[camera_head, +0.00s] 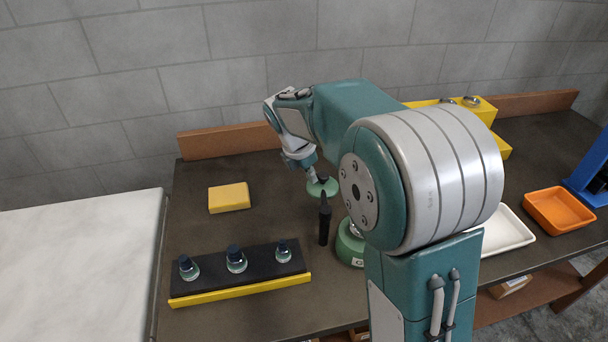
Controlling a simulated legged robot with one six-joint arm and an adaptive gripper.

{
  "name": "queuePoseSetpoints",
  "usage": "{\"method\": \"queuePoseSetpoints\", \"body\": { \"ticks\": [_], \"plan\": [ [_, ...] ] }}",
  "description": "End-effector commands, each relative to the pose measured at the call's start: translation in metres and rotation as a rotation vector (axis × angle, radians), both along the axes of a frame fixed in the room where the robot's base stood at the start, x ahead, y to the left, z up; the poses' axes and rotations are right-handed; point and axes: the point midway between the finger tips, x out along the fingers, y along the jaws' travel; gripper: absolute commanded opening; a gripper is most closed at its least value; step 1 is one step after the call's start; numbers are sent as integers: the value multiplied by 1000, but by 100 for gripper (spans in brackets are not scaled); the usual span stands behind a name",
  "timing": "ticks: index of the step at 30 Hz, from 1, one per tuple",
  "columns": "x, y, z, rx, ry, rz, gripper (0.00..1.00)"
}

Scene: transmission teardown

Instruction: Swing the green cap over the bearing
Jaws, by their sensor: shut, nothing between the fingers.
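My gripper (311,175) is beyond my arm's large joint, pointing down, and is shut and empty. The green cap (320,189) is a small round piece just under the fingertips. I cannot tell whether the fingertips touch it. A dark upright post (324,224) stands in front of the cap and overlaps its near edge. A green round base (347,248) stands to the right of the post, with a pale metal part (348,230) on top. That part may be the bearing, but my arm hides most of it.
A black rack with a yellow front edge (240,290) holds several small dark-topped bottles. A yellow block (229,197) lies at the back left. A white tray (512,232), an orange tray (560,210) and a blue stand (592,172) are on the right.

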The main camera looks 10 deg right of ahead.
Motion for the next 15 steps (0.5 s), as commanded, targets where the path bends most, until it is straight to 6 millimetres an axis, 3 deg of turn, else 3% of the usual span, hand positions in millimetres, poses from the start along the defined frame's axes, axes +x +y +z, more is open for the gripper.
{"method": "queuePoseSetpoints", "body": {
  "ticks": [15],
  "plan": [
    [0,-4,0,-1,2,-45,0]
  ]
}}
